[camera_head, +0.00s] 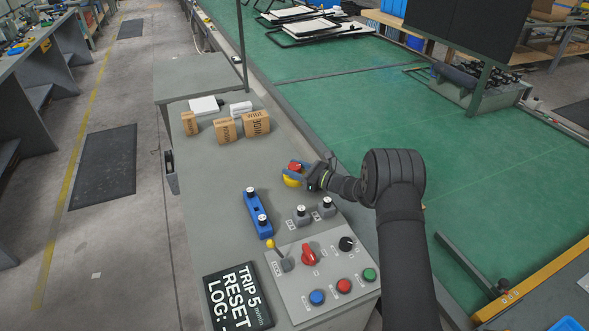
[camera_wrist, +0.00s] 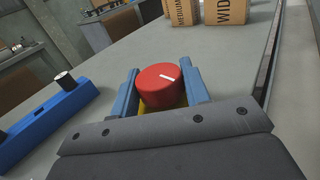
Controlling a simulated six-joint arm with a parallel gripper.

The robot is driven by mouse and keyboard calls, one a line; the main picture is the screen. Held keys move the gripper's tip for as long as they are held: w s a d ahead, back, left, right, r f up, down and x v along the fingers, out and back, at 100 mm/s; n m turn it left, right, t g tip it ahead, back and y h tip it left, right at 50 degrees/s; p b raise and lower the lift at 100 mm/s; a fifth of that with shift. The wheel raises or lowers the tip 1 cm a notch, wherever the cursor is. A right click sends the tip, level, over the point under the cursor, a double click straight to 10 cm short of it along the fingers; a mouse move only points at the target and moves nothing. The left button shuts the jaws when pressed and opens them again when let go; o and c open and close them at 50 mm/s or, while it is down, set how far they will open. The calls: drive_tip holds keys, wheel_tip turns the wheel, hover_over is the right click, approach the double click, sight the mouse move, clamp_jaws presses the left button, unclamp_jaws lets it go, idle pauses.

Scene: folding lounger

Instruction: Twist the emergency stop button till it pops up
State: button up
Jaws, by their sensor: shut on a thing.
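The emergency stop button (camera_head: 295,167) has a red round cap on a yellow base and stands on the grey bench top. In the wrist view its red cap (camera_wrist: 160,86) carries a white mark on top, and part of the yellow base shows below. My gripper (camera_head: 296,172) reaches in from the right. Its two blue fingers lie on either side of the red cap, and the gripper also shows in the wrist view (camera_wrist: 163,90). It is shut on the cap. The lower part of the base is hidden behind my gripper.
A blue block with black-and-white knobs (camera_head: 258,214) stands nearby. A control panel (camera_head: 288,296) with a red switch and several buttons is in front, beside a black sign (camera_head: 238,298). Cardboard boxes (camera_head: 256,123) stand behind. Bare bench lies left of the button.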

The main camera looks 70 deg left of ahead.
sight(298, 167)
drive_tip(key=shift+m+t+y, duration=0.6)
drive_tip(key=shift+m+t, duration=0.1)
drive_tip(key=shift+t, duration=0.2)
drive_tip(key=o, duration=1)
drive_tip(key=shift+c, duration=0.2)
drive_tip(key=shift+r, duration=0.1)
drive_tip(key=shift+r, duration=0.35)
drive_tip(key=r, duration=0.2)
drive_tip(key=w+r, duration=0.1)
drive_tip(key=r, duration=0.1)
drive_tip(key=shift+d, duration=0.4)
drive_tip(key=w+d+r, duration=0.6)
drive_tip(key=w+d, duration=0.1)
drive_tip(key=shift+w, duration=0.25)
